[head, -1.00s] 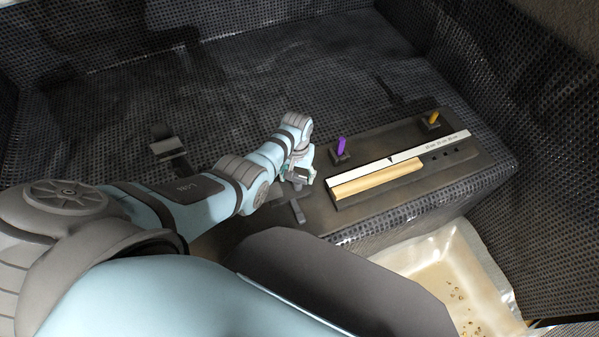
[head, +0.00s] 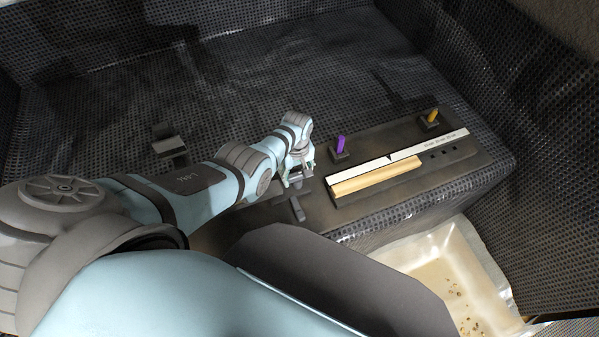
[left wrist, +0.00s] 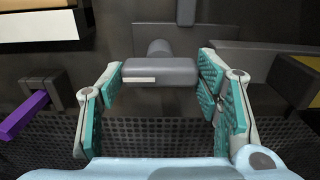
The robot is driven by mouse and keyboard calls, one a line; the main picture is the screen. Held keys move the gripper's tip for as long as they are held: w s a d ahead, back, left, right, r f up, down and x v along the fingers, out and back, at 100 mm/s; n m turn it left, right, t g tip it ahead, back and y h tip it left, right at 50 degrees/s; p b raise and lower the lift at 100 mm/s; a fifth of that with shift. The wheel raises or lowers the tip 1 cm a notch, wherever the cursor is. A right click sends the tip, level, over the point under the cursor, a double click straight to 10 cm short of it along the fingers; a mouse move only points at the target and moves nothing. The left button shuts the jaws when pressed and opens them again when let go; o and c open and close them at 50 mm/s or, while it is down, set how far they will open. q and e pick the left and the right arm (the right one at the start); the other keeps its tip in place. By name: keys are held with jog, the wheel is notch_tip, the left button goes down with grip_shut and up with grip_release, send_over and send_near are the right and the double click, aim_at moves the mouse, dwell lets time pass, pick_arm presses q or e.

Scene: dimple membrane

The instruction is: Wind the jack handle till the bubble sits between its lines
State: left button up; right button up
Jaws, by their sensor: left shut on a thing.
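The jack handle (left wrist: 160,72) shows in the left wrist view as a grey crossbar with a white stripe on a round stub. My left gripper (left wrist: 163,88) is shut on this crossbar, with teal pads at both its ends. In the head view my left gripper (head: 298,177) is at the left end of a dark panel (head: 465,150), and it mostly hides the handle. I cannot make out a bubble or its lines in either view.
The panel carries a white strip (head: 405,157) with a black pointer, a tan bar (head: 375,178), a purple lever (head: 340,145) and an orange lever (head: 432,116). A dark bracket (head: 170,146) stands to the left. A pale tray (head: 440,270) lies below the ledge.

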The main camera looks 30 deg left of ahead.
aim_at(298, 174)
dwell(0.4)
pick_arm(q)
jog(key=o, duration=1.2)
jog(key=shift+c, duration=0.2)
jog(key=shift+w+r, duration=0.1)
jog(key=shift+r, duration=0.15)
notch_tip(298, 174, up, 12)
jog(key=shift+f, duration=0.25)
